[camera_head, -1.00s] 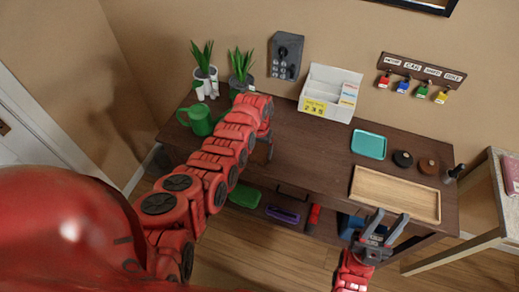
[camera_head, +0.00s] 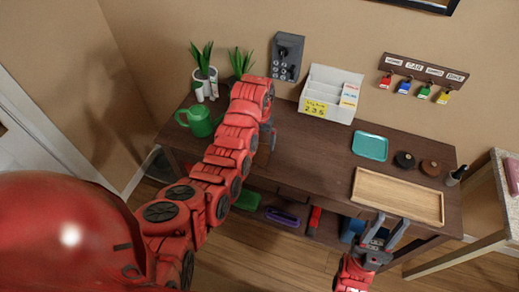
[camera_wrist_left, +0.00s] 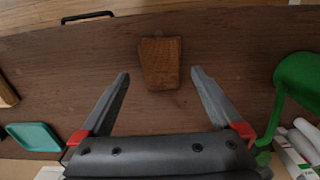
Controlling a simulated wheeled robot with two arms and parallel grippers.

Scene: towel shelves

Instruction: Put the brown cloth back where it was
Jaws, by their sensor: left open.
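A small brown folded piece (camera_wrist_left: 160,63), which looks like the brown cloth, lies on the dark wooden tabletop in the left wrist view. My left gripper (camera_wrist_left: 160,88) is open and empty, with its fingertips on either side of the cloth's near end; whether they are level with it in height I cannot tell. In the head view the left gripper (camera_head: 268,138) is over the middle-left of the table, mostly behind my arm, and the cloth is hidden there. My right gripper (camera_head: 388,230) is open and empty by the table's front edge, near the wooden tray.
The dark table (camera_head: 310,160) holds a green watering can (camera_head: 199,121), plants, a white organizer (camera_head: 330,93), a teal tray (camera_head: 370,146), a wooden tray (camera_head: 398,196) and round dark items. Below are a green item (camera_head: 248,201) and a purple item (camera_head: 282,216). Tabletop right of the left gripper is clear.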

